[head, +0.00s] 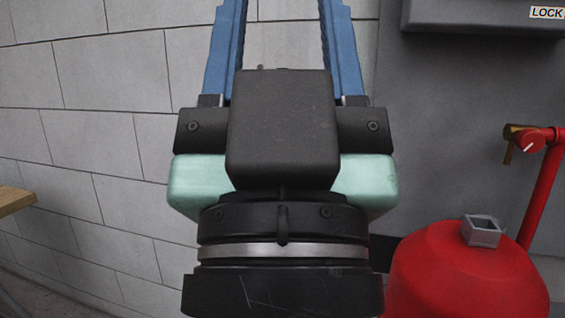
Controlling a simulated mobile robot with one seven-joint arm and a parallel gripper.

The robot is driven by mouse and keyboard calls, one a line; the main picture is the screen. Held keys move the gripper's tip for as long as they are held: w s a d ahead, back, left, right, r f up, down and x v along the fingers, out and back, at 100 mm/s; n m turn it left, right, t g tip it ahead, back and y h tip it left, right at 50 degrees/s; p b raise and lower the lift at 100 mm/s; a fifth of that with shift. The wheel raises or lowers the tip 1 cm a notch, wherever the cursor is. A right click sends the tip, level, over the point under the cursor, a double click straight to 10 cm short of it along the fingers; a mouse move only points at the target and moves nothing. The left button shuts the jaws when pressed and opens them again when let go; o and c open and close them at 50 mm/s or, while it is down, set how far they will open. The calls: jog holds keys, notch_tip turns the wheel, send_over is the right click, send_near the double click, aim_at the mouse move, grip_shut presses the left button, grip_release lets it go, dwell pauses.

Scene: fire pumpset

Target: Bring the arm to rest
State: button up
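My gripper (283,35) fills the middle of the head view, seen from behind, with a black and pale green body and two blue fingers pointing up. The fingers stand well apart, with only wall showing between them, so it is open. The fingertips are cut off by the top edge. Nothing is seen held in the visible part of the gap.
A pale block wall (90,110) stands behind. At right are a red tank (460,275) with a grey square fitting (482,231), a red pipe (541,195) with a brass valve (520,138), and a grey cabinet (450,110). A wooden edge (15,200) shows at left.

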notch_tip(320, 180, up, 29)
jog(key=p, duration=2.6)
jog(key=shift+f, duration=0.15)
